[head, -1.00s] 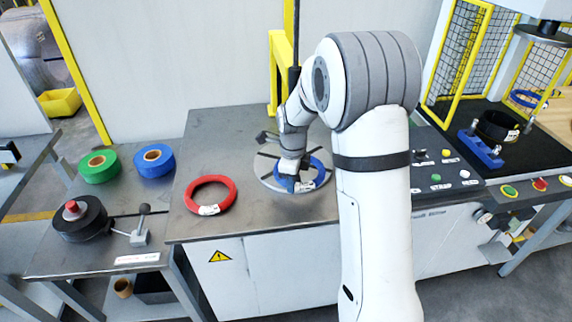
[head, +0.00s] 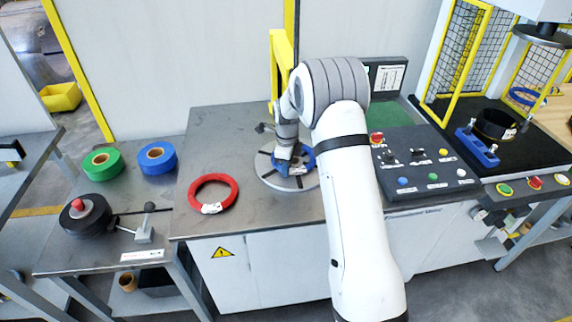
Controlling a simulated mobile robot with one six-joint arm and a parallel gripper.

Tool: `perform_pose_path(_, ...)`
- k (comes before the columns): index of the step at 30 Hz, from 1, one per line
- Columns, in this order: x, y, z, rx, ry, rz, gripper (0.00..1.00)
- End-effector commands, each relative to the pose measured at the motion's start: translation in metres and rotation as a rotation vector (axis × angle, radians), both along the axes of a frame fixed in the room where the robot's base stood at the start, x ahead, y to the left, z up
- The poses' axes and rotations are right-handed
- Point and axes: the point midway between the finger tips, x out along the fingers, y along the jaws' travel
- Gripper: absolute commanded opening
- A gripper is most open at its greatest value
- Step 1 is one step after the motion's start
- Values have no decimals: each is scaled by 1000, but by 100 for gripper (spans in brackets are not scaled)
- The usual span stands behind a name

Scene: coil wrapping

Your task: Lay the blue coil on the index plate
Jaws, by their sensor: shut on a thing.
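The blue coil (head: 309,158) is at the round grey index plate (head: 272,176) on the metal table. My gripper (head: 292,170) is shut on the near left part of the coil's ring, low over the plate. The wrist and fingers hide part of the coil. I cannot tell whether the coil touches the plate or hangs just above it. A white tag shows on the coil near the fingers.
A red coil (head: 213,194) lies left of the plate. Green (head: 103,163) and blue (head: 156,158) tape rolls and a black dispenser (head: 86,216) are on the left table. A button panel (head: 424,170) is on the right. A yellow post (head: 281,65) stands behind the plate.

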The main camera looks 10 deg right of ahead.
Motion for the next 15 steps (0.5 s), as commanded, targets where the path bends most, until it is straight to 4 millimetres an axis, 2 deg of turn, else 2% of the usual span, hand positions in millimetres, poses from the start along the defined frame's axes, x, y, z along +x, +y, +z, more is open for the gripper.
perform_pose_path(6, 0, 0, -2, 0, -1, 1, 0)
perform_pose_path(7, 0, 1, -2, 0, 0, 1, 23)
perform_pose_path(15, 0, 1, -1, 0, 0, 1, 43)
